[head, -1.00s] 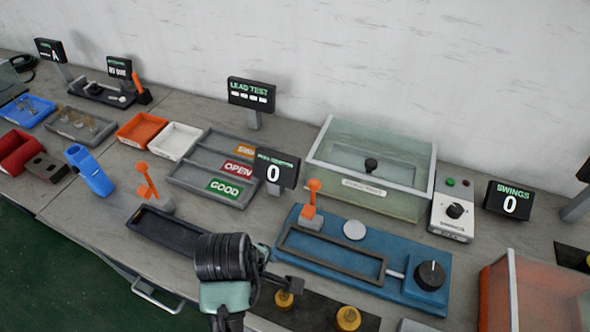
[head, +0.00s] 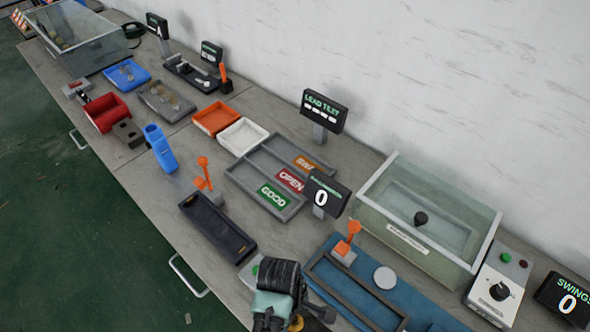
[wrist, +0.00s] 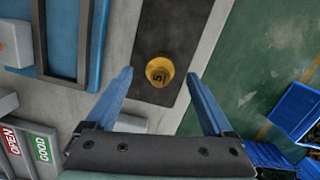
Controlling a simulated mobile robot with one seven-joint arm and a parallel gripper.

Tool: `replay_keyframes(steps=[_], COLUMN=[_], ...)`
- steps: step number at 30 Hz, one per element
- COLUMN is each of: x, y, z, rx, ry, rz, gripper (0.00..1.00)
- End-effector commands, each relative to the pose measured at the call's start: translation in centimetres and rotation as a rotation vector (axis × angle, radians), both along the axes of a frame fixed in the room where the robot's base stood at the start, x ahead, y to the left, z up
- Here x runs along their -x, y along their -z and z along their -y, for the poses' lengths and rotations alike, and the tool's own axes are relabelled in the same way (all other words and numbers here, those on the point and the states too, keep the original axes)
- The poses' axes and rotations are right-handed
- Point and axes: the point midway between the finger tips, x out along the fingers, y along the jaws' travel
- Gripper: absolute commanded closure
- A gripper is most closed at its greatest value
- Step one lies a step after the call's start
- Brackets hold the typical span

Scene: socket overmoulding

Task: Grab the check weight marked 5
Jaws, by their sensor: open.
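The check weight marked 5 (wrist: 160,71) is a yellow round piece standing on a dark mat (wrist: 172,35). In the wrist view it lies between and just ahead of the tips of my open, empty gripper (wrist: 161,76), with both blue fingers apart from it. In the head view my gripper (head: 318,312) is at the bottom edge and mostly hidden by my wrist. A yellow weight (head: 297,323) shows partly behind it there; its mark cannot be read.
A blue fixture (head: 385,312) with a grey frame is beside the mat. A dark tray (head: 217,228), the GOOD/OPEN sorting tray (head: 237,178) and a clear tank (head: 405,240) stand nearby. The bench's front edge and green floor (wrist: 262,60) are close to the mat.

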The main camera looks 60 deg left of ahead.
Motion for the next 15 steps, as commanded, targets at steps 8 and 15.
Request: replay_keyframes(steps=[8, 15], x=[0.0, -0.1], y=[3.6, 4.8], z=[0.4, 0.5], rx=[0.002, 0.0], ry=[0.0, 0.0], rz=[-0.002, 0.0], gripper=[0.13, 0.13])
